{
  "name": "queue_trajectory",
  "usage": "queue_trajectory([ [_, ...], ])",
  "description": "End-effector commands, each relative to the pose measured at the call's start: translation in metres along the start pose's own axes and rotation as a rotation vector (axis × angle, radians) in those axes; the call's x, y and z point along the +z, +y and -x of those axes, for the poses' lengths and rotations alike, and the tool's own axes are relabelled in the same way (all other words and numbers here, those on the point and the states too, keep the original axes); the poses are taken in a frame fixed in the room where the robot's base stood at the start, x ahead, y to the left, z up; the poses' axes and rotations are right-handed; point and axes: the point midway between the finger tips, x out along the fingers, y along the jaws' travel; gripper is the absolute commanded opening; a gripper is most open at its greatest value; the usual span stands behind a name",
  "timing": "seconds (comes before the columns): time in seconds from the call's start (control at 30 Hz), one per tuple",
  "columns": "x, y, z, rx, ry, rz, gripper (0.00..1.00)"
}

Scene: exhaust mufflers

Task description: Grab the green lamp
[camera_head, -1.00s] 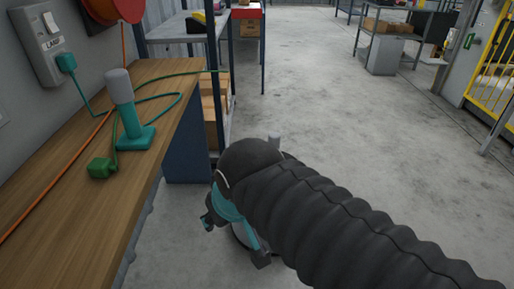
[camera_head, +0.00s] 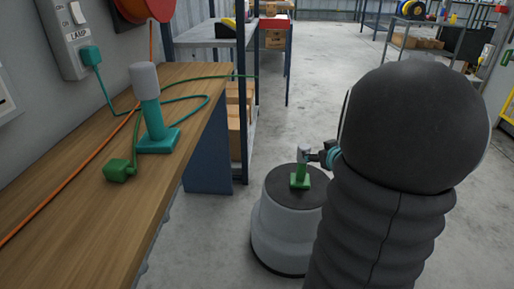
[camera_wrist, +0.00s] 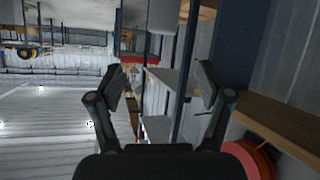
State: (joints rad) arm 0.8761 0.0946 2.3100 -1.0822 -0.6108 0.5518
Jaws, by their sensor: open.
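A small green lamp (camera_head: 300,179) with a grey head stands upright on a dark-topped round grey drum (camera_head: 262,228). A larger teal lamp (camera_head: 153,121) with a grey head stands upright on the wooden bench. My gripper (camera_head: 321,157) shows beside the green lamp's upper part, partly hidden by my arm; I cannot tell whether they touch. In the wrist view my gripper (camera_wrist: 160,88) is open, with nothing held between its fingers. The green lamp's body cannot be made out there. A pale grey cylinder (camera_wrist: 162,16) shows at that view's top edge; I cannot tell what it is.
The wooden bench (camera_head: 90,215) runs along the left, with a green plug (camera_head: 120,171), teal cable and orange cord. A blue-framed shelf (camera_head: 241,110) with boxes stands beyond it. An orange-red reel (camera_head: 142,9) hangs on the wall. Open floor (camera_head: 325,85) lies behind the drum.

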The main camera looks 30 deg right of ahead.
Motion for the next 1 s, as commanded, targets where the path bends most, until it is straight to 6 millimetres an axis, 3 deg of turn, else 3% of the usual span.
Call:
queue_trajectory([
  [0.03, 0.018, 0.009, -0.005, -0.028, 0.008, -0.023, 0.78],
  [0.1, 0.033, 0.015, -0.008, -0.074, 0.026, -0.047, 0.78],
  [0.3, 0.054, 0.02, -0.009, -0.155, 0.056, -0.091, 0.78],
  [0.47, 0.055, 0.016, -0.026, -0.169, 0.06, -0.094, 0.78],
  [0.8, 0.051, 0.006, -0.082, -0.167, 0.06, -0.094, 0.78],
  [1.0, 0.049, 0.005, -0.093, -0.164, 0.06, -0.094, 0.78],
])
